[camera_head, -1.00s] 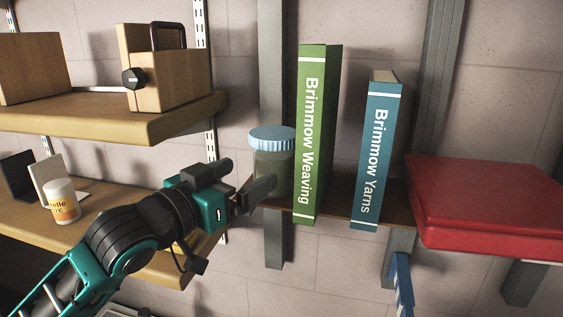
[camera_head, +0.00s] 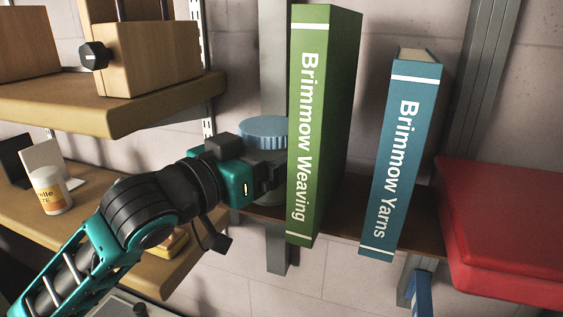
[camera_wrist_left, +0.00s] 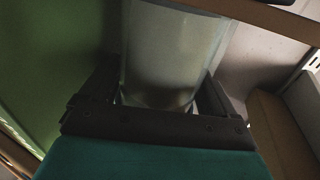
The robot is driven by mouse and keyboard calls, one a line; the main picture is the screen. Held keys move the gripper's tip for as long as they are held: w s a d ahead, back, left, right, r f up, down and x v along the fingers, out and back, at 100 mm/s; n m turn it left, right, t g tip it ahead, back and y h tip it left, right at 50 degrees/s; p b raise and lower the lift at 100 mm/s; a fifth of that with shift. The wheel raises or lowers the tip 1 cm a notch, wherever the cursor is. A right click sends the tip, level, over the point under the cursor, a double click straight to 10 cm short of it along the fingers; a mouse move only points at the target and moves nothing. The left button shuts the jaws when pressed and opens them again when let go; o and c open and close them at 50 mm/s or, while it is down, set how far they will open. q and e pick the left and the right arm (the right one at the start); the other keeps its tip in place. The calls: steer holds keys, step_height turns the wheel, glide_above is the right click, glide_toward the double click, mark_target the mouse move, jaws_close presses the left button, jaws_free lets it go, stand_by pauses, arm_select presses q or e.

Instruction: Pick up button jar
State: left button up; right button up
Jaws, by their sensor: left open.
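The button jar (camera_head: 263,131) has a blue ribbed lid and stands on the narrow brown shelf, left of the green book. My left gripper (camera_head: 272,172) is at the jar and hides most of its body in the head view. In the left wrist view the pale, translucent jar body (camera_wrist_left: 172,48) lies between the two dark fingers of my left gripper (camera_wrist_left: 160,92). The fingers are open, one on each side of the jar. Whether either finger touches it I cannot tell. My right gripper is not in view.
The green book (camera_head: 318,125) stands upright close to the jar and gripper. A blue book (camera_head: 403,150) stands further right, and a red box (camera_head: 505,225) lies beyond it. Wooden shelves on the left hold a wooden box (camera_head: 150,65) and a white-and-orange cup (camera_head: 50,190).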

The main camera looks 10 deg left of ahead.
arm_select(q)
steer(key=shift+w+d, duration=0.2)
steer(key=shift+w, duration=0.05)
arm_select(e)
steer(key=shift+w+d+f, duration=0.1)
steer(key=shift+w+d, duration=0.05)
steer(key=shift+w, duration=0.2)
arm_select(q)
steer(key=shift+s, duration=0.15)
steer(key=shift+c, duration=0.4)
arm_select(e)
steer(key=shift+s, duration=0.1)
arm_select(q)
steer(key=c, duration=0.9)
steer(key=shift+r, duration=0.1)
